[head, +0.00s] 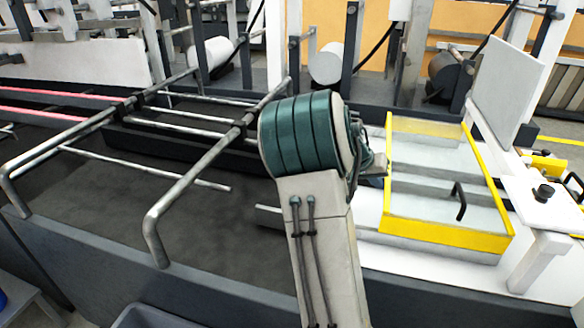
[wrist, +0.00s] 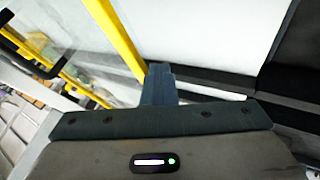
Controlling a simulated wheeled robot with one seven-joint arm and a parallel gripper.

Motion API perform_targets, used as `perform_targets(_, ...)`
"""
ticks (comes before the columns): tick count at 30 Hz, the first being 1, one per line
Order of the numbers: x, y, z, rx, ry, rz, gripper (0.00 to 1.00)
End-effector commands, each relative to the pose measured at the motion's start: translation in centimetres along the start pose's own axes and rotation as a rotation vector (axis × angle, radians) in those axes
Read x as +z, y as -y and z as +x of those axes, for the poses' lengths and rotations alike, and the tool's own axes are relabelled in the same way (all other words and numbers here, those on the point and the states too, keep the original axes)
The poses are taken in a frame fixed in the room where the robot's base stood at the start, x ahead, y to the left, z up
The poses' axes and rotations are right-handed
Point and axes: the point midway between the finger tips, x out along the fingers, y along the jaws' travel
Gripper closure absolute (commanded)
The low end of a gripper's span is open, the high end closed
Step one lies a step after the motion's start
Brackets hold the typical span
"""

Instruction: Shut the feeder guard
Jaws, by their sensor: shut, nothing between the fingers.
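The feeder guard (head: 447,238) is a yellow-framed clear panel with a black handle (head: 460,200), at the right in the head view. It looks low and close to flat over the white bed; I cannot tell whether it is fully down. In the wrist view its yellow frame (wrist: 118,38) runs down from the top at left, with the dark handle (wrist: 30,48) farther left. My gripper (wrist: 160,72) is shut and empty, just beside the frame's yellow bar. Whether they touch is unclear. In the head view my arm hides most of the gripper.
Metal rails (head: 190,170) stand over the dark belt to the left. A grey upright plate (head: 505,92) stands behind the guard at right. A white ledge with a black knob (head: 543,193) lies right of the guard. A grey bin (head: 150,317) is at the front.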

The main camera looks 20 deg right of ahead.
Motion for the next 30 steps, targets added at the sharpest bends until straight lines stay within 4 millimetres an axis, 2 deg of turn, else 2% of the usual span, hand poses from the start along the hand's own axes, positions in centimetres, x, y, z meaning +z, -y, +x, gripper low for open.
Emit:
perform_targets(14,0.0,-0.6,0.3,0.005,0.002,0.005,1.00)
perform_targets(19,0.1,0.5,-0.3,0.004,0.001,0.004,1.00)
perform_targets(24,0.5,3.2,-2.4,-0.002,-0.005,-0.003,1.00)
perform_targets(30,0.4,2.6,-7.0,-0.001,-0.002,0.007,1.00)
